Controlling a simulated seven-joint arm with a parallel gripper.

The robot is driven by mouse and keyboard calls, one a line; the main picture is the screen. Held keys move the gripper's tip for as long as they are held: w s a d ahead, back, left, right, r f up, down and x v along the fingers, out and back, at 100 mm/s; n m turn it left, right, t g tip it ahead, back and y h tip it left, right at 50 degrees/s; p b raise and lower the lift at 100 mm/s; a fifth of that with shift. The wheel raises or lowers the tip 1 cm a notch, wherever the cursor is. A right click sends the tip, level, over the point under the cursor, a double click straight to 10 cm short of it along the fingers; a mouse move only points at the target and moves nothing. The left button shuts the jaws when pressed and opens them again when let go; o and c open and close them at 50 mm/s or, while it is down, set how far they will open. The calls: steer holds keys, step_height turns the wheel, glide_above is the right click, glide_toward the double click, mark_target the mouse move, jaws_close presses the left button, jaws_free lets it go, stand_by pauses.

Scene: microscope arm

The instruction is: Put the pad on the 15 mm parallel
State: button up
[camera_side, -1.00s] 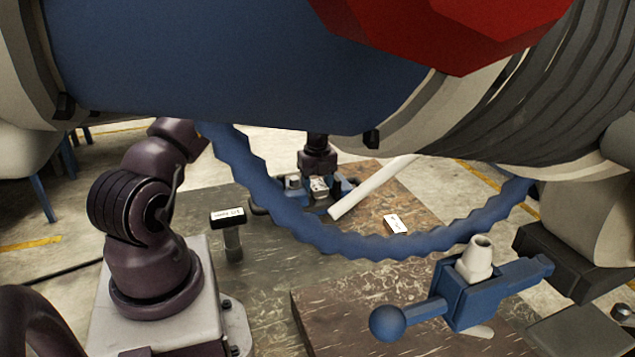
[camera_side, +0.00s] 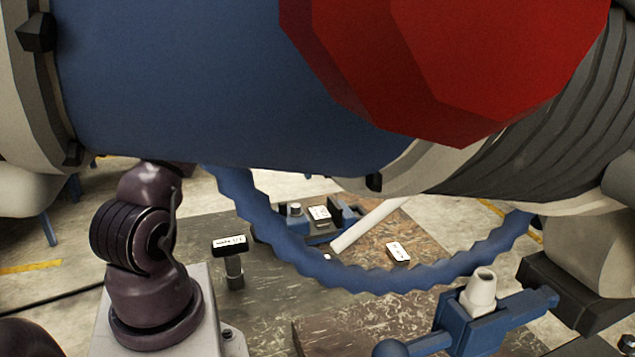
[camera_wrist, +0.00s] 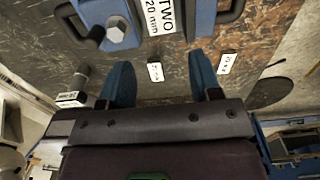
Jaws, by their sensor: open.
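My gripper (camera_wrist: 161,60) shows in the wrist view with two blue fingers spread apart and nothing held. A small white-topped block (camera_wrist: 155,72) with tiny print lies on the bench in the gap between the fingertips, as seen from above. A second such block (camera_wrist: 225,64) lies just right of the right finger. Their print is too small to read, so I cannot tell which is the 15 mm parallel or the pad. One labelled block (camera_side: 398,252) also shows in the side view. My gripper is hidden there.
A blue vise-like fixture (camera_wrist: 202,16) has a plate reading "TWO 20 mm" (camera_wrist: 160,14); a fixture also shows in the side view (camera_side: 295,222). A post with a labelled top (camera_side: 229,247) stands left. A blue corrugated hose (camera_side: 385,279) and large machine body (camera_side: 200,90) block much of that view.

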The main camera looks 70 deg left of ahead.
steer(key=s+d+r+n+t+y, duration=0.15)
steer(key=d+r+n, duration=0.55)
steer(key=d+r, duration=1.2)
steer(key=s+d+n+t+h, duration=0.1)
steer(key=s+d+n+t, duration=0.3)
steer(key=s+d+n, duration=0.7)
steer(key=s+d, duration=0.4)
steer(key=d, duration=0.2)
steer(key=shift+s+f, duration=0.35)
steer(key=shift+f, duration=0.05)
